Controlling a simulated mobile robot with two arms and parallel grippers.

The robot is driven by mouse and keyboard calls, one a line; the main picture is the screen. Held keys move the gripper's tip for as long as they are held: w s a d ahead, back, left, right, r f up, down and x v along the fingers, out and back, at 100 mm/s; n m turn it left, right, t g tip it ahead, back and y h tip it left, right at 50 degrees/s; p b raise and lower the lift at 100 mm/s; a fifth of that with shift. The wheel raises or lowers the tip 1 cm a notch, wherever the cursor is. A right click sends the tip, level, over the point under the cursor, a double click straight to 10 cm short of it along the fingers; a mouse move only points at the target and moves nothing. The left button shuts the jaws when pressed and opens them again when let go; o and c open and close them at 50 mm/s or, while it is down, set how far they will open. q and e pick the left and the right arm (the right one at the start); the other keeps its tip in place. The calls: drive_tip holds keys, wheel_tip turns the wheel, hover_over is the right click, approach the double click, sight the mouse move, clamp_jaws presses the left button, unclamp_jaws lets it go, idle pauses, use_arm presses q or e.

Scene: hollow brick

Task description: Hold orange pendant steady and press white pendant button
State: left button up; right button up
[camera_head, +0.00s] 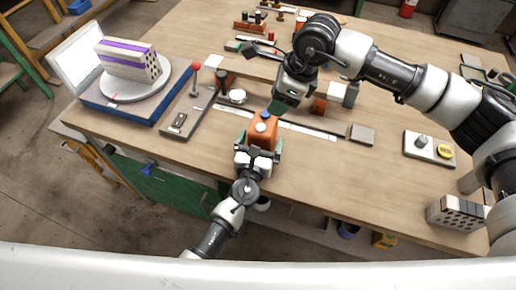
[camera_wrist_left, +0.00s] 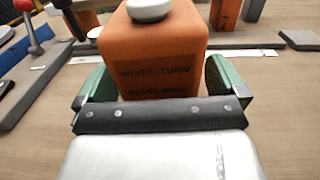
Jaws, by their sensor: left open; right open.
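The orange pendant (camera_head: 264,139) stands on the wooden workbench near its front edge. A white round button (camera_head: 261,127) and a dark blue one (camera_head: 266,115) are on its top. In the left wrist view the orange body (camera_wrist_left: 165,50) carries dark lettering, partly legible as "WHITE: TURN", and the white button (camera_wrist_left: 150,9) is at the top edge. My left gripper (camera_head: 260,148) is open, with its green fingers on either side of the pendant; contact cannot be told. My right gripper (camera_head: 281,106) is above and behind the pendant, apart from the buttons; its jaw gap is hard to see.
A hollow brick with a purple stripe (camera_head: 122,62) sits on a round turntable (camera_head: 135,88) at the left. A red-knobbed lever (camera_head: 195,67) stands beside it. A grey block (camera_head: 361,134) and a pad with a yellow disc (camera_head: 428,148) lie right.

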sight(260, 129)
use_arm(q)
drive_tip(key=c, duration=1.2)
use_arm(e)
clamp_jaws()
idle(0.3)
idle(0.8)
drive_tip(key=a+r+n+t+y, duration=0.1)
drive_tip(key=a+n+t+y, duration=0.2)
drive_tip(key=a+n+t, duration=0.15)
drive_tip(key=shift+m, duration=0.45)
drive_tip(key=shift+d+f, duration=0.15)
drive_tip(key=shift+f, duration=1.9)
drive_tip(key=shift+d+f, duration=0.1)
drive_tip(key=shift+f, duration=1.9)
